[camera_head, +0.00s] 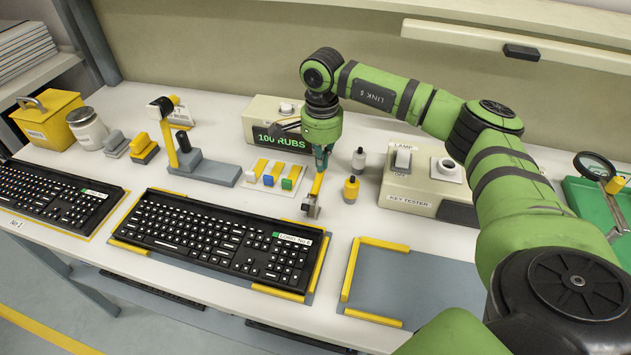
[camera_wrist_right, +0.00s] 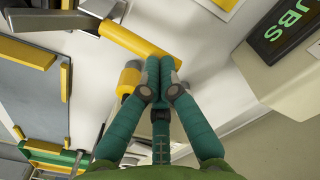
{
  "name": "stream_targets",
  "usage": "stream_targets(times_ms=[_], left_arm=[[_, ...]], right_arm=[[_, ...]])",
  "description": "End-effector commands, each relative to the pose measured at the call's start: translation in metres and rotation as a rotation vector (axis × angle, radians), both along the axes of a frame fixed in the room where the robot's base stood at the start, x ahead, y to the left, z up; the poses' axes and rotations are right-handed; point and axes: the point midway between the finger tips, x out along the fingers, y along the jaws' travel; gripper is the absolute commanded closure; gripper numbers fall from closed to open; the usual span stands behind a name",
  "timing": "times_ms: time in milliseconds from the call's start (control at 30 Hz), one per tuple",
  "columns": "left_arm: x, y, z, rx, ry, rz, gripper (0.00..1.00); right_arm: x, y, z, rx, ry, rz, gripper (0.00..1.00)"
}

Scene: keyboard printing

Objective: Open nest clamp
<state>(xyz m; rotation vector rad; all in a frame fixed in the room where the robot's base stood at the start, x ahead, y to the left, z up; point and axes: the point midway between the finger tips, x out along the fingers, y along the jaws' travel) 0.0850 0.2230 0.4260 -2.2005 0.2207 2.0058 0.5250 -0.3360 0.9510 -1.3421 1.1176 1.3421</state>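The nest clamp (camera_head: 312,205) is a metal clamp with a yellow handle, standing at the back right corner of the keyboard nest. Its yellow handle (camera_head: 318,184) points up and back in the head view and crosses the top of the right wrist view (camera_wrist_right: 138,39). My right gripper (camera_head: 322,157) is just above the handle's free end. In the right wrist view its green fingers (camera_wrist_right: 160,66) are together, with the tips over the edge of the handle end. I cannot tell whether they touch it. A black keyboard (camera_head: 215,236) lies in the yellow-edged nest. My left gripper is out of view.
A yellow-topped bottle (camera_head: 351,189) stands close right of the clamp, with a grey-white one (camera_head: 359,160) behind. A plate with coloured blocks (camera_head: 271,178) is to its left. The key tester (camera_head: 412,185) stands right, and an empty grey mat (camera_head: 405,288) lies in front.

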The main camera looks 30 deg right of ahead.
Motion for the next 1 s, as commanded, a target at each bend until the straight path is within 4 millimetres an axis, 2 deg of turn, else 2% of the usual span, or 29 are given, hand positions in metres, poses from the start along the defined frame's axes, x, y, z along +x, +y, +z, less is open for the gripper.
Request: stream_targets(times_ms=[1000], left_arm=[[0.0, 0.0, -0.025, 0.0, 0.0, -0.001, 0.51]], right_arm=[[0.006, -0.007, -0.032, 0.0, 0.0, 0.001, 1.0]])
